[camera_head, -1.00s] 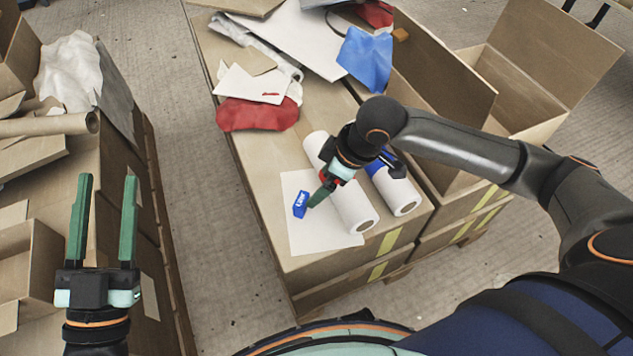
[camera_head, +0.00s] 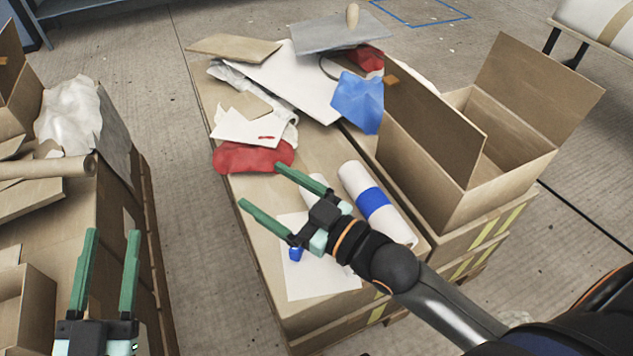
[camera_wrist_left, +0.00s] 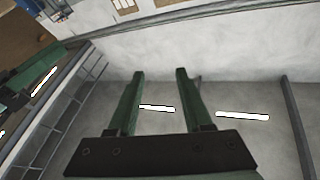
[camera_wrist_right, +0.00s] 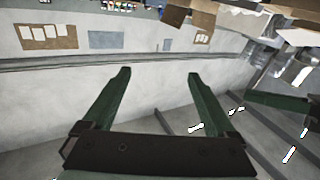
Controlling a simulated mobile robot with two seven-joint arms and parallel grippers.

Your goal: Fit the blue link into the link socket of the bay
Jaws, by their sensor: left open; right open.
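The blue link (camera_head: 296,254) lies on a white sheet (camera_head: 318,284) on the middle cardboard-topped stack. My right gripper partly covers the link in the head view. My right gripper (camera_head: 261,186) is open and empty, its fingers pointing up and left past the link. My left gripper (camera_head: 112,234) is open and empty at the lower left, beside the left stack of boxes. The left wrist view shows its open fingers (camera_wrist_left: 160,74) against a pale wall, and the right wrist view shows the right fingers (camera_wrist_right: 157,74) likewise. I cannot make out the bay or its link socket.
White rolls, one with a blue band (camera_head: 372,203), lie beside the sheet. A red cloth (camera_head: 250,158), a blue cloth (camera_head: 358,103) and white boards sit farther back. An open carton (camera_head: 500,170) stands at right. A floor gap (camera_head: 215,250) separates the stacks.

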